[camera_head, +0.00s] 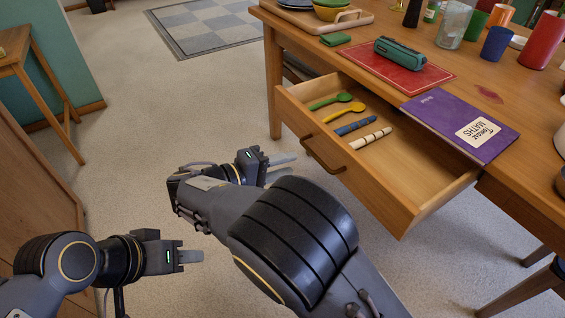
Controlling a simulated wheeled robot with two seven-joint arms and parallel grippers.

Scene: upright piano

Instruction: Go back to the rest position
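My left gripper (190,256) is at the lower left, over the carpet, pointing right. Its fingers overlap in this view, so its opening is unclear. It is clear of all objects. My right gripper (284,168) is left of and below the open drawer's front, near the wooden handle (324,156) but apart from it. Its two fingertips show with a gap between them and nothing in it. My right forearm crosses the middle of the view and hides part of the floor. The open drawer (408,190) holds a green spoon, a yellow spoon (345,112), a blue rolled item and a cream banded item.
The wooden table (400,85) holds a purple maths book (460,122), a green case (399,53) on a red mat, cups and a tray. The drawer juts out beside my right arm. A stool (40,75) stands at the left. The carpet between is clear.

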